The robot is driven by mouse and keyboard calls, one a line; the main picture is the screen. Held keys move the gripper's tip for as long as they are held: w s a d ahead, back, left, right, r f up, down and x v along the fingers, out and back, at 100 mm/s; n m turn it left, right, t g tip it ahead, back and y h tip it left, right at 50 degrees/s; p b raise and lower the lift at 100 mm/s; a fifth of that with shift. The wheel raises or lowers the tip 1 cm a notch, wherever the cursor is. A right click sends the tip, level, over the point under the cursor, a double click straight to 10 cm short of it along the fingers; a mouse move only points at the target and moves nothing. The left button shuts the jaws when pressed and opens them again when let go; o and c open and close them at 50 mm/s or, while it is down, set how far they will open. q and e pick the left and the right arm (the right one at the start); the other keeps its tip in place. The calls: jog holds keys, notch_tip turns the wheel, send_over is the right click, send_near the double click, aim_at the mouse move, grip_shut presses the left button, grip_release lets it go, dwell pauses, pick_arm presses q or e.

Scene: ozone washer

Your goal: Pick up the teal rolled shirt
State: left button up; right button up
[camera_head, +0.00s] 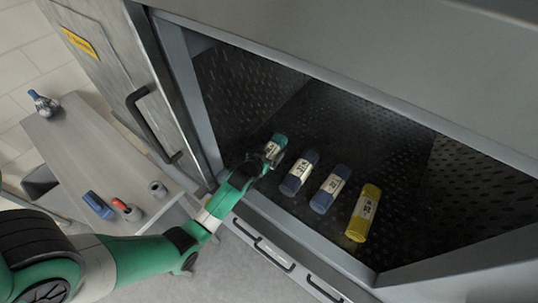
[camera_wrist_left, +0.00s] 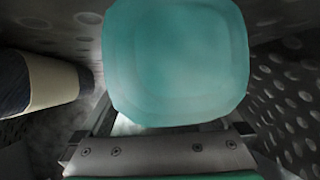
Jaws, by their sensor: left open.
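The teal rolled shirt (camera_head: 278,142) lies with a pale label band at the left end of a row of rolls inside the washer. My left gripper (camera_head: 265,161) is at its near end and hides part of it. In the left wrist view the shirt's rounded teal end (camera_wrist_left: 176,60) fills the upper middle, in front of the jaws. My left gripper (camera_wrist_left: 165,125) is open, its two fingers showing at either side below the roll. I cannot tell whether the fingers touch it. My right gripper is in neither view.
Two blue rolls (camera_head: 299,173) (camera_head: 330,189) and a yellow roll (camera_head: 363,213) lie to the right on the perforated floor. A blue roll (camera_wrist_left: 12,82) is close at left in the wrist view. The washer's front sill (camera_head: 300,236) runs below; a grey side table (camera_head: 85,150) holds small items.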

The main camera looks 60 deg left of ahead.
aim_at(269, 151)
pick_arm(q)
jog(key=c, duration=1.5)
jog(key=shift+r, duration=0.6)
jog(key=r, duration=0.1)
jog(key=r+p, duration=0.1)
jog(key=r, duration=0.1)
jog(key=shift+s+d+r+p, duration=0.1)
jog(key=shift+s+d+p, duration=0.2)
jog(key=shift+p, duration=0.1)
jog(key=s+r, duration=0.1)
jog(key=d+r+p, duration=0.1)
jog(key=r, duration=0.1)
jog(key=s+d+r, duration=0.1)
jog(key=shift+s+d+r+p, duration=0.15)
jog(key=shift+s+d+p, duration=0.1)
jog(key=shift+s+p, duration=0.1)
jog(key=d+p+v, duration=0.1)
jog(key=p+v, duration=0.1)
jog(key=v, duration=0.8)
jog(key=shift+f, duration=0.2)
